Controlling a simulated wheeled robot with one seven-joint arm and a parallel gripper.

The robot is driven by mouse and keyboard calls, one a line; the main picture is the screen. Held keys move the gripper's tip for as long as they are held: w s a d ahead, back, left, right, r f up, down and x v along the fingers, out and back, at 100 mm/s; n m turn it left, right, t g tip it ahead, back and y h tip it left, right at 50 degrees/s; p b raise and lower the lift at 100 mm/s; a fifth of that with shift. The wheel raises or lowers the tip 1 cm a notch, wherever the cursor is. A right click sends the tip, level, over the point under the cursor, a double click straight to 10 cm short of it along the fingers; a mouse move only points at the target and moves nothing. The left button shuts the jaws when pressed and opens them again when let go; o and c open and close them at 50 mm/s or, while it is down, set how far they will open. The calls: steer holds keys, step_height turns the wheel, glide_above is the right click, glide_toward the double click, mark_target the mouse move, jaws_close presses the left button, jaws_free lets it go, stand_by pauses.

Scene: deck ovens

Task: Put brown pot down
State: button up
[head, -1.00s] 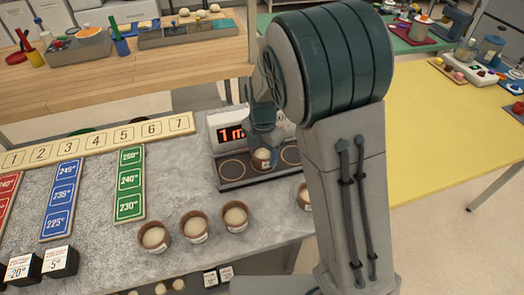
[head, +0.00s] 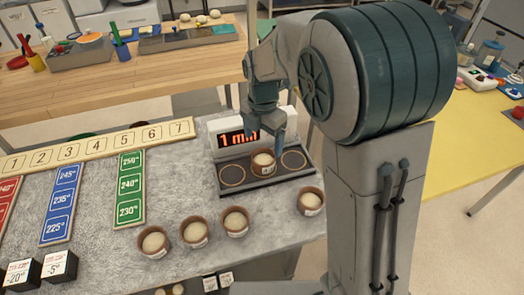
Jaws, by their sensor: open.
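A brown pot (head: 263,163) with pale contents stands upright on the dark plate of the scale-like device (head: 258,184), between its two ringed circles. The device's display reads "1 min". My gripper (head: 270,138) is open just above and behind this pot, and its fingers appear clear of the rim. The fingertips are small here and partly hard to make out. Several like brown pots stand on the grey counter in front: one (head: 154,242), one (head: 194,232), one (head: 235,221), and one at the right (head: 311,201).
A numbered strip (head: 95,142) runs along the counter's back left. Red, blue (head: 62,203) and green (head: 130,188) temperature strips lie in front of it. Two black blocks (head: 59,264) stand at the front left. A yellow table (head: 460,135) is at the right.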

mark_target(263, 157)
steer(key=s+d+r+m+t, duration=0.1)
steer(key=s+d+r+m, duration=0.65)
steer(key=m, duration=0.55)
steer(key=s+d+f+m+t, duration=0.1)
steer(key=s+d+f+m, duration=0.1)
steer(key=s+d+m, duration=0.4)
steer(key=s+m, duration=0.5)
steer(key=m, duration=0.3)
steer(key=shift+d+m+t, duration=0.15)
steer(key=shift+m+t, duration=0.15)
steer(key=shift+t, duration=0.1)
